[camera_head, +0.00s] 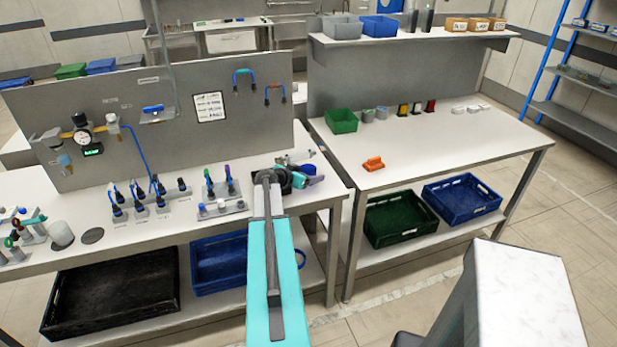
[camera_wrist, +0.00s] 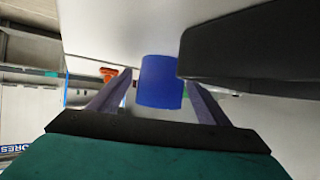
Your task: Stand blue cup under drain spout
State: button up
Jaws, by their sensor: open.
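The blue cup (camera_wrist: 160,82) stands out in the middle of the wrist view, between the two spread fingers of my gripper (camera_wrist: 155,98). The gripper is open, and I cannot tell whether either finger touches the cup. In the head view, a small patch of the blue cup (camera_head: 309,168) shows beside my gripper (camera_head: 316,180), at the right end of the left bench. Silver pipe fittings (camera_head: 297,157) lie just behind them. I cannot tell which part is the drain spout; my arm hides some of that area.
The left bench (camera_head: 130,262) carries several valves and a small manifold (camera_head: 222,209). The right bench (camera_head: 430,150) holds an orange part (camera_head: 373,163) and a green bin (camera_head: 341,121), with a wide clear top. A large dark shape (camera_wrist: 250,50) fills the wrist view's upper right.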

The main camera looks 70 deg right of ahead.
aim_at(313, 167)
jog(key=c, duration=1.2)
jog(key=shift+r, duration=0.1)
jog(key=shift+r+b, duration=0.9)
jog(key=shift+r, duration=0.4)
jog(key=shift+a+r, duration=0.3)
jog(key=a+b, duration=0.2)
jog(key=a, duration=0.3)
jog(key=a+r+b, duration=0.1)
jog(key=a, duration=0.4)
jog(key=s+a+b, duration=0.1)
jog(key=a+b, duration=0.1)
jog(key=a, duration=0.3)
jog(key=shift+s+a+r+b, duration=0.1)
jog(key=shift+a+r+b, duration=0.1)
jog(key=shift+r+b, duration=0.15)
